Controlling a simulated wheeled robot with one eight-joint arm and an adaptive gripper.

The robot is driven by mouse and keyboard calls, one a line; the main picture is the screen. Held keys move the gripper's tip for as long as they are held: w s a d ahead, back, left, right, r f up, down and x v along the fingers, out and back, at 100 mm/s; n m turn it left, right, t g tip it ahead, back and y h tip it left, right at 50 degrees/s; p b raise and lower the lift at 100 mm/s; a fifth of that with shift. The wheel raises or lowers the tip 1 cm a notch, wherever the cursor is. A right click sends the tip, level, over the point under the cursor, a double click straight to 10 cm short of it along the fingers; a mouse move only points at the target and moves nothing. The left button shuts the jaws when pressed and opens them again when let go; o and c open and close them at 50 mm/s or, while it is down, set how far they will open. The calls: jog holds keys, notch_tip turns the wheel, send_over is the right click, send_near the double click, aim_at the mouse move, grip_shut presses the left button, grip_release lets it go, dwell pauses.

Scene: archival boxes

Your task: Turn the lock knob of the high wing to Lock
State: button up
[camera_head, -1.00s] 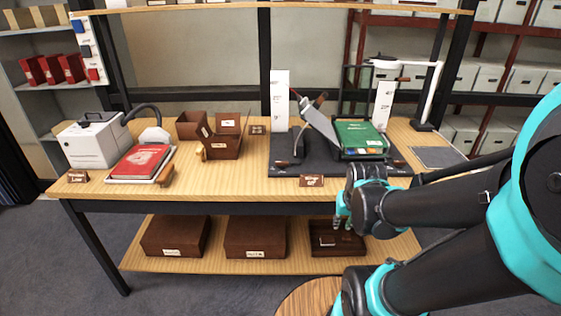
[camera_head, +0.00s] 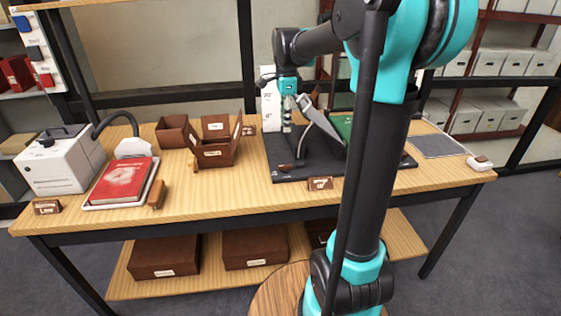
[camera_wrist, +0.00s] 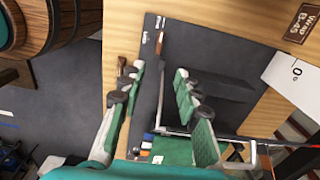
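The dark cradle base (camera_head: 262,160) stands on the table and carries a tilted grey wing (camera_head: 318,118). A green book (camera_head: 343,127) lies behind it, partly hidden by my arm. A small brown knob or handle (camera_head: 286,167) shows at the base's front; I cannot read its setting. My gripper (camera_head: 287,125) points down above the left part of the base, beside the wing. In the wrist view my gripper (camera_wrist: 160,88) has its two fingers apart, with nothing held. A brown-tipped lever (camera_wrist: 159,42) shows beyond the fingers, and another brown piece (camera_wrist: 124,64) lies by the left finger.
A white angle scale (camera_head: 268,92) stands close behind my gripper. A small sign (camera_head: 321,184) sits in front of the base. Brown boxes (camera_head: 215,152), a red book (camera_head: 123,180) and a white machine (camera_head: 58,160) occupy the left. A grey mat (camera_head: 438,146) lies at right.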

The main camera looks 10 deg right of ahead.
aim_at(285, 165)
notch_tip(285, 165, down, 17)
jog(key=shift+r, duration=0.1)
dwell(0.4)
grip_shut()
